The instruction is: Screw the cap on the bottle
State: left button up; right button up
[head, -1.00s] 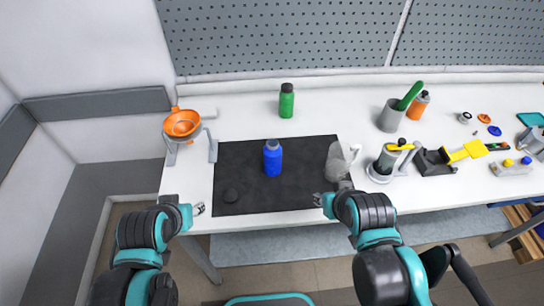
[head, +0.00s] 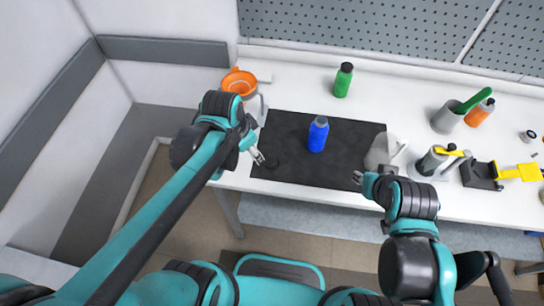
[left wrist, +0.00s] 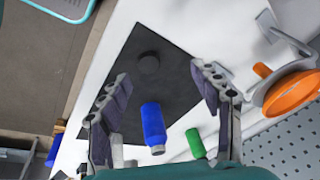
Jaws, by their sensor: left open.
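The blue bottle (head: 318,138) stands upright on the black mat (head: 285,126), its pale grey neck uncapped; it also shows in the left wrist view (left wrist: 153,122). The round black cap (left wrist: 148,62) lies on the same mat, apart from the bottle; in the head view it is hard to make out against the mat beside my left gripper (head: 259,157). In the left wrist view my left gripper (left wrist: 159,74) is open and empty, its fingers spread, with cap and bottle beyond them. My right gripper (head: 359,180) is by the mat's right front corner; its fingers are too small to read.
An orange funnel (head: 239,82) on a stand is at the back left. A green bottle (head: 343,80) stands behind the mat. A clear pitcher (head: 382,153) and a grey-and-black device (head: 431,161) are right of the mat. Pegboard closes the back.

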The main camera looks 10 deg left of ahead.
aim_at(271, 161)
pick_arm(q)
jog(key=shift+w+d+f+m+g+h+p, duration=0.1)
jog(key=shift+w+d+f+m+g+p, duration=0.5)
jog(key=shift+m, duration=0.6)
jog(key=shift+w+d+f+m+g+h+p, duration=0.1)
jog(key=shift+w+d+f+m+g+p, duration=0.25)
jog(key=shift+w+d+f+m, duration=0.6)
jog(key=shift+w+d+f+m+g+h+p, duration=0.1)
jog(key=shift+w+d+f+m+g+p, duration=0.35)
jog(key=shift+m, duration=1)
jog(key=shift+r, duration=0.1)
jog(key=shift+d+f+b, duration=0.1)
jog(key=shift+f+b, duration=0.45)
jog(key=shift+f, duration=0.7)
jog(key=shift+f, duration=0.1)
jog(key=f, duration=0.1)
jog(key=f+b, duration=0.1)
jog(key=f, duration=0.1)
jog(key=d+f+b, duration=0.1)
jog(key=f, duration=0.1)
